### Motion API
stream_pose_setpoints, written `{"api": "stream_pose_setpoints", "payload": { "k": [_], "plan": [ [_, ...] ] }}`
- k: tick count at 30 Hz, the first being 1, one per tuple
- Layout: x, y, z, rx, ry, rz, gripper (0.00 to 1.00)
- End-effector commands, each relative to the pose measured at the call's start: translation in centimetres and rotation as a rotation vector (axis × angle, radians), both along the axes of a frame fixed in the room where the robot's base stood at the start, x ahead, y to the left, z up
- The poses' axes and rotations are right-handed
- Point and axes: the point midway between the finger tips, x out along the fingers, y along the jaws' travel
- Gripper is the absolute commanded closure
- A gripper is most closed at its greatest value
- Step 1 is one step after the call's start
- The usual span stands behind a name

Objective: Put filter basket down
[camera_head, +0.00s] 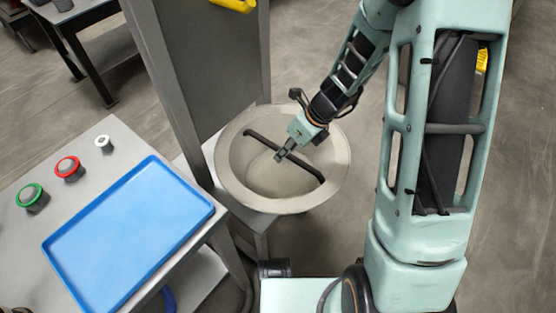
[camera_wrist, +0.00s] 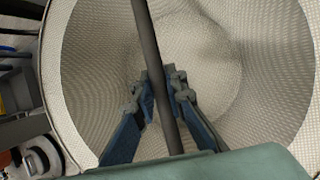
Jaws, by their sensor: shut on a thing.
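The filter basket (camera_head: 230,185) is a round, pale mesh bowl with a wide rim and a dark bar handle across its opening. In the head view it is right of the grey post, near the blue tray's right side. My gripper (camera_head: 281,155) is shut on the basket's bar handle near its middle. In the wrist view my gripper's fingers (camera_wrist: 167,100) close on both sides of the dark bar, with the mesh basket (camera_wrist: 270,60) below. The basket's underside is hidden, so I cannot tell whether it rests on something.
A blue tray (camera_head: 130,235) lies empty on a grey table (camera_head: 95,150) at the left. Green (camera_head: 32,196) and red (camera_head: 68,168) buttons stand beside it. A tall grey post and panel (camera_head: 195,70) rises behind the basket. Open floor (camera_head: 330,40) lies beyond.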

Motion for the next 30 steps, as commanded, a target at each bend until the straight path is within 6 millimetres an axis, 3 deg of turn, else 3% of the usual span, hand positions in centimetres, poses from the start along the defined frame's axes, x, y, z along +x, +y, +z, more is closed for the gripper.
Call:
{"api": "stream_pose_setpoints", "payload": {
  "k": [7,14,25,26,30],
  "plan": [
    [0.4,1.8,0.0,0.001,-0.002,0.004,1.00],
    [0.4,1.6,-3.5,0.001,0.001,0.000,1.00],
    [0.4,1.6,-3.7,0.001,0.000,0.000,1.00],
    [0.3,1.5,-3.8,0.001,0.001,0.000,0.87],
    [0.3,1.5,-3.7,0.001,0.001,0.000,0.72]
  ]
}}
